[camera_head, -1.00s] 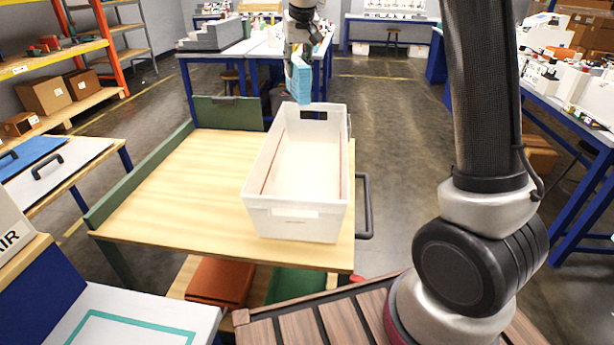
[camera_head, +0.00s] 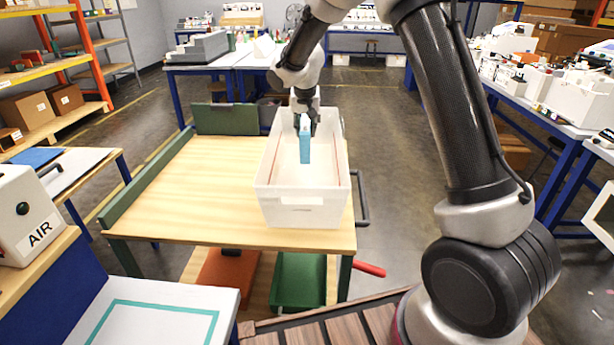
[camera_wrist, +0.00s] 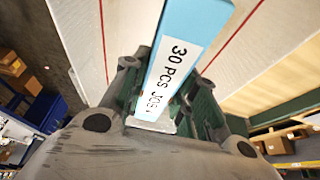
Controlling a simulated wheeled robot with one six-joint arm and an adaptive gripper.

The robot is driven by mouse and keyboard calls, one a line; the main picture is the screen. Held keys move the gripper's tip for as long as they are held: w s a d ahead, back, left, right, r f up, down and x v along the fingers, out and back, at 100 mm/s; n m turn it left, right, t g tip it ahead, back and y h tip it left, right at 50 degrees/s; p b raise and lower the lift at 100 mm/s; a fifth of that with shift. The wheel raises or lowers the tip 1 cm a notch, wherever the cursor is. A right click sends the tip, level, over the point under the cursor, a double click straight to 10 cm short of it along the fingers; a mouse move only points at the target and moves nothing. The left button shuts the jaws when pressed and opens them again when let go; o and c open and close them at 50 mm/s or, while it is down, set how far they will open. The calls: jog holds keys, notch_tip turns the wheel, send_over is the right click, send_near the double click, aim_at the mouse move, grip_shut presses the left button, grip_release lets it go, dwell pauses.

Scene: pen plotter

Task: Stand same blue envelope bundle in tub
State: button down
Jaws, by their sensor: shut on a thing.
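The blue envelope bundle (camera_head: 305,146) is upright and seen edge-on in the head view, inside the outline of the white tub (camera_head: 302,212). My gripper (camera_head: 306,122) is shut on the bundle's upper end from above. In the wrist view the bundle (camera_wrist: 206,22) shows a white label reading "30 PCS" between the fingers of my gripper (camera_wrist: 168,105). The tub's pale inner surface with red lines (camera_wrist: 270,45) lies beyond it. I cannot tell whether the bundle's lower end touches the tub floor.
The tub stands on the right side of a wooden cart top (camera_head: 190,190) with a green side rail (camera_head: 145,180). The cart top left of the tub is clear. A dark handle (camera_head: 362,198) sticks out at the cart's right. An AIR box (camera_head: 30,212) stands at the left.

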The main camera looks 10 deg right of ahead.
notch_tip(320, 180, down, 10)
jog(key=shift+r, duration=0.15)
dwell(0.4)
jog(key=c, duration=1.1)
grip_release()
